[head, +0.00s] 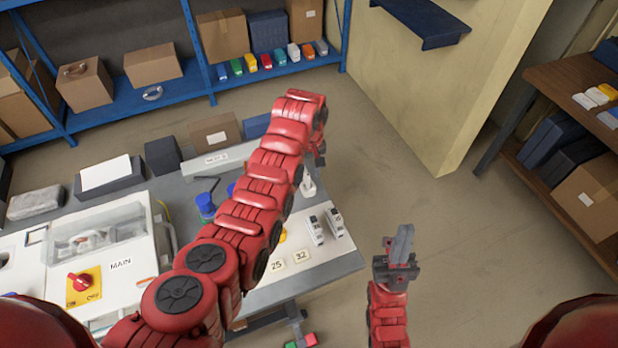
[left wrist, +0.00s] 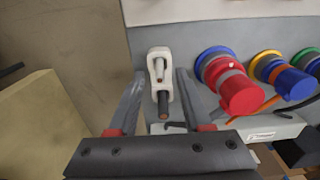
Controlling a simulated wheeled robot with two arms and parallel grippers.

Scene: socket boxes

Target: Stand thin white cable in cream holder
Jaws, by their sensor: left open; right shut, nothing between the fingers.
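The cream holder (left wrist: 158,53) is at the table's edge in the left wrist view, seen from above. A short thin white cable (left wrist: 160,70) with a copper-coloured tip shows at the holder. A thicker black cable (left wrist: 163,105) is just below it in the picture. I cannot tell how deep either sits. My left gripper (left wrist: 160,72) is open, one finger on each side of the holder, apart from it. In the head view, a pale piece (head: 308,186), likely the holder, shows beside my left arm. My right gripper (head: 402,245) is shut and empty, right of the table.
White breakers (head: 315,230) and number cards (head: 301,256) lie on the table (head: 340,265). A panel box (head: 125,265) stands left. Floor right of the table is free.

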